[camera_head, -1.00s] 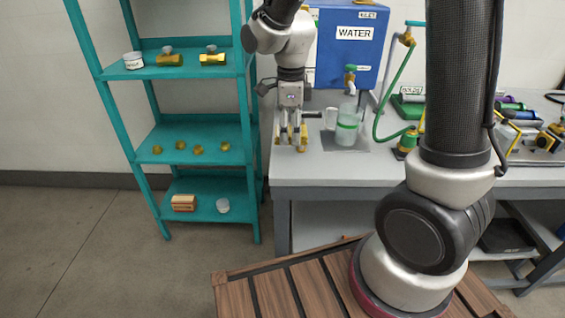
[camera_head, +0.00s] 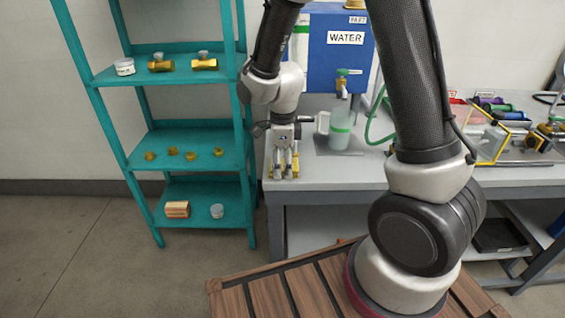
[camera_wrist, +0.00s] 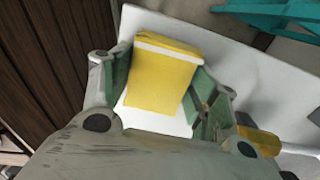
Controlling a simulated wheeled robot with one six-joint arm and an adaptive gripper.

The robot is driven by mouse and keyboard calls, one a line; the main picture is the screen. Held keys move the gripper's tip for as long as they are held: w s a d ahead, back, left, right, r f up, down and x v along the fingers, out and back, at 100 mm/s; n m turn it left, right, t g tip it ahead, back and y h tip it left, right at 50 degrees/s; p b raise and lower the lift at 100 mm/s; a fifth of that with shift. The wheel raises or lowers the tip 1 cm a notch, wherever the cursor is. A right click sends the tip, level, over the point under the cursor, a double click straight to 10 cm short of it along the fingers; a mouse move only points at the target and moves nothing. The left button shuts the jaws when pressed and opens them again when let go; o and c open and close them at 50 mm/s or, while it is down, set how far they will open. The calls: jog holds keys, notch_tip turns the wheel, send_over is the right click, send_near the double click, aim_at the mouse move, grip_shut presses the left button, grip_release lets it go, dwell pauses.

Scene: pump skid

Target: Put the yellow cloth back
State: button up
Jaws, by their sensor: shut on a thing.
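The yellow cloth (camera_wrist: 165,78) shows in the wrist view as a flat folded yellow block with a pale band near its far edge. It sits between the two green-padded fingers of my gripper (camera_wrist: 160,84), which is shut on it. In the head view my gripper (camera_head: 282,168) points down at the front left corner of the workbench (camera_head: 330,178). The fingers mostly hide the cloth there, and only small bits of yellow show. Whether the cloth touches the bench top is not clear.
A clear jug (camera_head: 340,132) with a green band stands right of my gripper, before the blue water tank (camera_head: 345,60). A teal shelf (camera_head: 185,138) with brass fittings stands close on the left. Another yellow object (camera_wrist: 260,140) lies right in the wrist view.

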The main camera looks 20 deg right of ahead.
aim_at(283, 164)
jog(key=o, duration=1)
notch_tip(283, 164, up, 12)
jog(key=s+d+r+n+t, duration=0.1)
jog(key=s+d+r+n, duration=0.3)
jog(key=s+d+n, duration=0.1)
jog(key=s+d+r+n+t, duration=0.2)
jog(key=s+d+r+n, duration=0.2)
jog(key=s+n, duration=0.3)
jog(key=s+d+r+n+t, duration=0.1)
jog(key=s+d+r+n, duration=0.3)
jog(key=n, duration=0.5)
jog(key=shift+s+d+n, duration=0.15)
jog(key=shift+s+d, duration=0.4)
jog(key=shift+s, duration=0.25)
jog(key=shift+s+d+n, duration=0.15)
jog(key=shift+s+d, duration=0.4)
jog(key=shift+s, duration=0.25)
